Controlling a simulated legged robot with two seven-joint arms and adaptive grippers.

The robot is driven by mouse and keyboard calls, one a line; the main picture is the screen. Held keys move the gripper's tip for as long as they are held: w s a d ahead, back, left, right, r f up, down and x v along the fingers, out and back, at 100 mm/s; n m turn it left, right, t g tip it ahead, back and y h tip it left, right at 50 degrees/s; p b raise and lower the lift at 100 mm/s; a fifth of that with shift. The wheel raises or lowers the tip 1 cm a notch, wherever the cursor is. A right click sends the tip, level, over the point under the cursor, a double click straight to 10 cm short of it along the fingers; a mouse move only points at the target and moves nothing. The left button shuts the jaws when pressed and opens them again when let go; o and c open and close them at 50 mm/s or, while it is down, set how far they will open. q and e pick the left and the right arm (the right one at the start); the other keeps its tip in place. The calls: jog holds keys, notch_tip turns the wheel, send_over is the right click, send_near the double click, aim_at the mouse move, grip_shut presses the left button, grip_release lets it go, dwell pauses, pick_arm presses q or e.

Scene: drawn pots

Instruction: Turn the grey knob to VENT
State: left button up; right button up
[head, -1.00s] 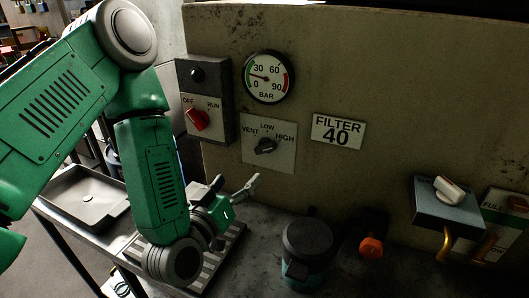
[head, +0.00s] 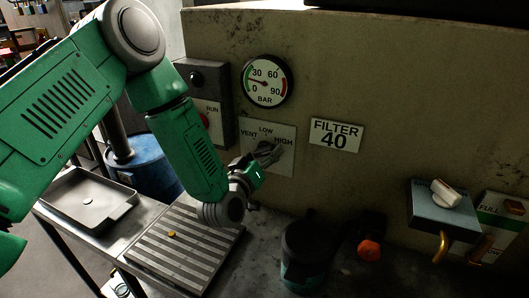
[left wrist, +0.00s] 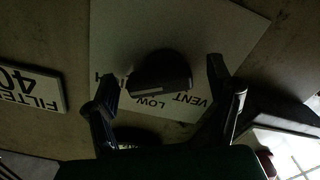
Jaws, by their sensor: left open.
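The grey knob (left wrist: 160,72) is a dark dial on a pale plate (head: 284,165) marked VENT, LOW and HIGH. The left wrist view shows the plate upside down, with VENT at right of LOW. My left gripper (head: 270,152) is in front of the plate and covers most of the knob in the head view. In the left wrist view its open fingers (left wrist: 163,75) stand on either side of the knob, with gaps visible. I cannot tell for sure which mark the knob points at. My right gripper is not in view.
A red OFF/RUN switch (head: 205,119) is partly behind my left arm. A gauge (head: 267,80) is above the plate and a FILTER 40 label (head: 336,135) is to its right. A dark pot (head: 308,245) and an orange knob (head: 369,250) stand below.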

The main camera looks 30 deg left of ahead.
pick_arm(q)
jog(key=shift+w, duration=0.3)
jog(key=c, duration=1.2)
jog(key=shift+o, duration=0.2)
